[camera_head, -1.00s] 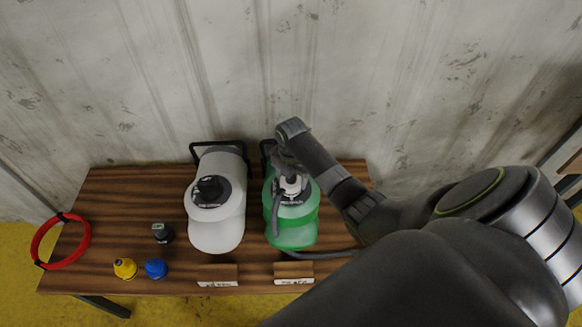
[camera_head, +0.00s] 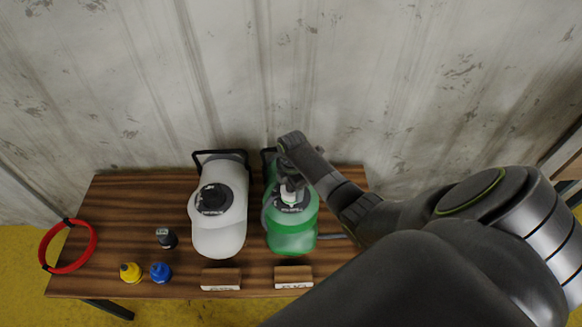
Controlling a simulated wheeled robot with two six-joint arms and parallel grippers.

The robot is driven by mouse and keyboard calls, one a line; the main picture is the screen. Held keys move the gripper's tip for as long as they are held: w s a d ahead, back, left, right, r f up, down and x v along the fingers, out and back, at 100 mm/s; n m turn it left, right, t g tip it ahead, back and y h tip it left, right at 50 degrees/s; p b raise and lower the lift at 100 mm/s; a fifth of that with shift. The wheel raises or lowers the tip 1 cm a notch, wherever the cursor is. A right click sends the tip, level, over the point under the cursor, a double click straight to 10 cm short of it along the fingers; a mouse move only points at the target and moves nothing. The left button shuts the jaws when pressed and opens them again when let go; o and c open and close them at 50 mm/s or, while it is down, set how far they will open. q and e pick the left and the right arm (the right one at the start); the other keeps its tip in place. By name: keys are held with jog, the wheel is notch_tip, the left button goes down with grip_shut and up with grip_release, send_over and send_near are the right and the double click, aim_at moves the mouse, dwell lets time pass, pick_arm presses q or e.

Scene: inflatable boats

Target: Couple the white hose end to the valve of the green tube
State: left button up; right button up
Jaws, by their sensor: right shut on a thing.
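The green tube (camera_head: 292,238) lies on the wooden table, with a dark round valve plate (camera_head: 300,205) on top. The white hose end (camera_head: 288,194) is at that valve, upright. My right gripper (camera_head: 287,181) is shut on the white hose end from above; its jaws are partly hidden by my own wrist. I cannot tell whether the hose end is seated in the valve or only touching it. A grey hose (camera_head: 267,213) curves down along the left side of the green tube. My left gripper is not in view.
A white tube (camera_head: 220,236) with a black valve lies left of the green one. Yellow (camera_head: 131,272), blue (camera_head: 160,271) and black (camera_head: 166,237) caps stand on the table (camera_head: 110,215). A red ring (camera_head: 68,246) lies at the left edge. Small label blocks (camera_head: 221,279) line the front.

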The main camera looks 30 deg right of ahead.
jog(key=o, duration=1.1)
jog(key=shift+s+r, duration=0.1)
jog(key=shift+r, duration=0.05)
jog(key=shift+w+r, duration=0.3)
jog(key=shift+r, duration=0.2)
notch_tip(320, 180, up, 13)
jog(key=shift+s+f+b, duration=0.15)
jog(key=shift+f+b, duration=0.05)
jog(key=shift+b, duration=0.85)
jog(key=shift+s+r+p, duration=0.2)
jog(key=shift+r+p, duration=1)
jog(key=shift+r, duration=0.6)
